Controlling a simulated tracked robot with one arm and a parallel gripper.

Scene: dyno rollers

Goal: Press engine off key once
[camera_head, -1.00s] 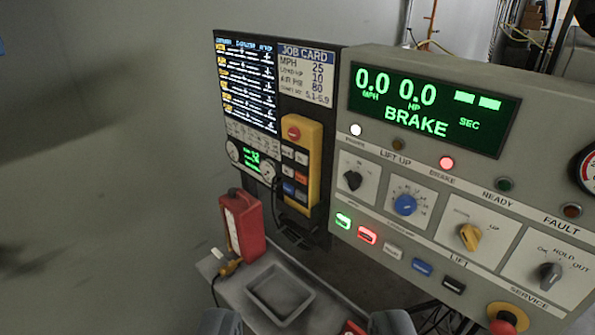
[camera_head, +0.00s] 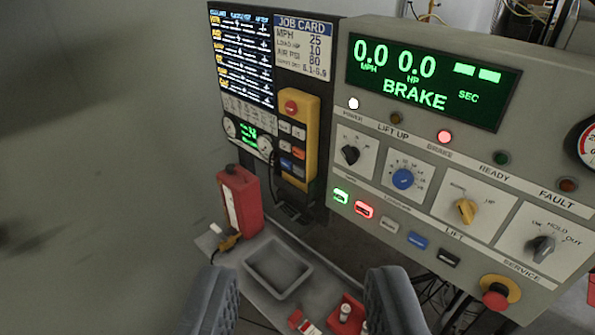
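A yellow hand pendant (camera_head: 298,140) hangs upright on the dark panel. It has a red round button (camera_head: 291,107) at its top and small white, orange-red and blue keys below. The key labels are too small to read, so I cannot tell which is the engine off key. The grey console (camera_head: 470,165) to the right carries a row of green, red, white, blue and black keys (camera_head: 390,226). My gripper (camera_head: 295,285) is open and empty at the bottom of the view, its two dark fingers wide apart, below and in front of the pendant.
A red box (camera_head: 240,203) and a grey tray (camera_head: 250,282) stand on the shelf below the pendant. Small red items (camera_head: 345,315) lie near the right finger. A red mushroom button (camera_head: 496,295) juts out at the lower right. The left side is clear.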

